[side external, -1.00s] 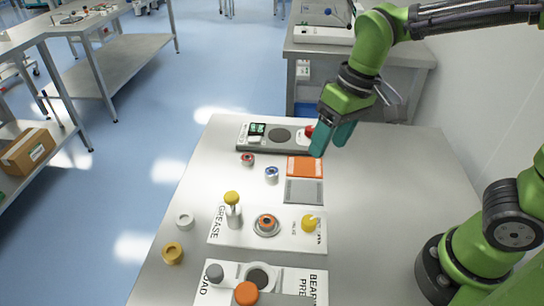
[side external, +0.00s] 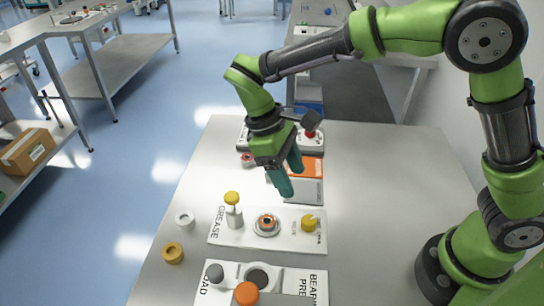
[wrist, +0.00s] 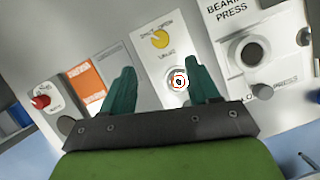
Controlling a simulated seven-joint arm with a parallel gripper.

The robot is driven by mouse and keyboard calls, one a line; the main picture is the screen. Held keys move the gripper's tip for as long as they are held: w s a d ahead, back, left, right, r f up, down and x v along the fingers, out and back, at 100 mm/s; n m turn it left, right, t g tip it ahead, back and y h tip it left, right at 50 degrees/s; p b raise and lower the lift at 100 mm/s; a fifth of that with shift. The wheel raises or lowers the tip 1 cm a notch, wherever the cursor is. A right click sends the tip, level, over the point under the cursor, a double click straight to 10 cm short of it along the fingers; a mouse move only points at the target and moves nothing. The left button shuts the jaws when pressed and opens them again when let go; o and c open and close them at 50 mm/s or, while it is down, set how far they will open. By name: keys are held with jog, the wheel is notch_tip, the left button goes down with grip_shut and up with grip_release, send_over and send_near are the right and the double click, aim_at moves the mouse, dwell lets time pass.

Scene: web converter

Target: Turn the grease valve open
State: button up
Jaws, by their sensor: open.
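The grease valve is a yellow round knob (side external: 309,223) at the right end of the white grease plate (side external: 285,238). In the wrist view the yellow knob (wrist: 160,40) lies beyond the fingertips, between their lines, beside a printed label. A small pale pointer mark shows on it. My gripper (side external: 291,180) is open and empty, with teal fingers pointing down. It hangs above the table, behind the grease plate, apart from the knob. In the wrist view my gripper (wrist: 158,68) has its fingers spread wide, and the right finger partly overlaps the round fixture.
On the plate, a round fixture (side external: 266,225) holds an orange-topped part, and a yellow-capped dispenser (side external: 233,211) stands left. The bearing press plate (side external: 218,295) is in front. Orange and grey pads (side external: 305,191) lie behind. The table's right side is clear.

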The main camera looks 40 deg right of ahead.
aim_at(309, 220)
jog(key=x, duration=1.2)
jog(key=shift+f, duration=0.15)
jog(key=c, duration=1)
jog(key=shift+c, duration=0.2)
